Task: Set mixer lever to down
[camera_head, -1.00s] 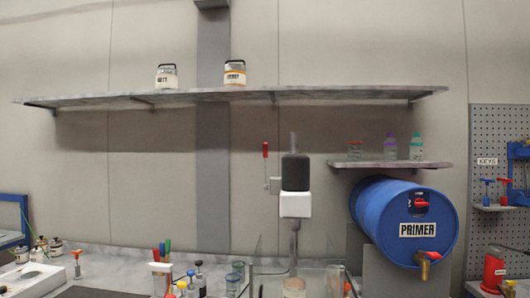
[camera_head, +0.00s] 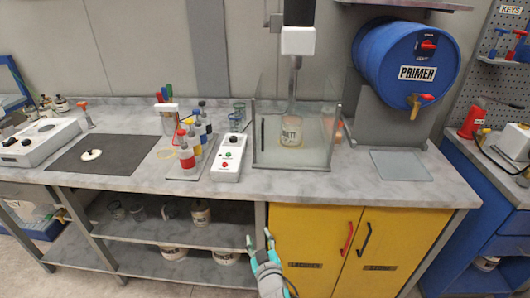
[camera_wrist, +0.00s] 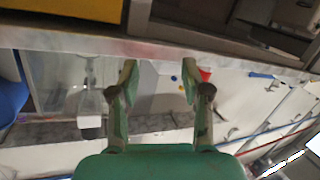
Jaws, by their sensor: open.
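The mixer (camera_head: 298,40) stands at the back of the bench, with its white head above and its shaft reaching down behind a clear guard (camera_head: 262,150). The base of the mixer lever (camera_head: 275,20) shows as a small grey box on the wall left of the mixer, at the top edge of the head view. The lever's red handle is cut off there now. My gripper (camera_head: 258,236) is open and empty, low in front of the bench and well away from the lever. In the wrist view my gripper (camera_wrist: 157,85) has its fingers apart, and the scene appears upside down with the mixer (camera_wrist: 90,110) at left.
A labelled can (camera_head: 291,133) stands behind the guard. A control box (camera_head: 230,157) with buttons and several bottles (camera_head: 187,155) are left of it. A blue primer drum (camera_head: 388,70) is at right. Yellow cabinet doors (camera_head: 310,235) and open shelves (camera_head: 165,230) lie below the bench edge.

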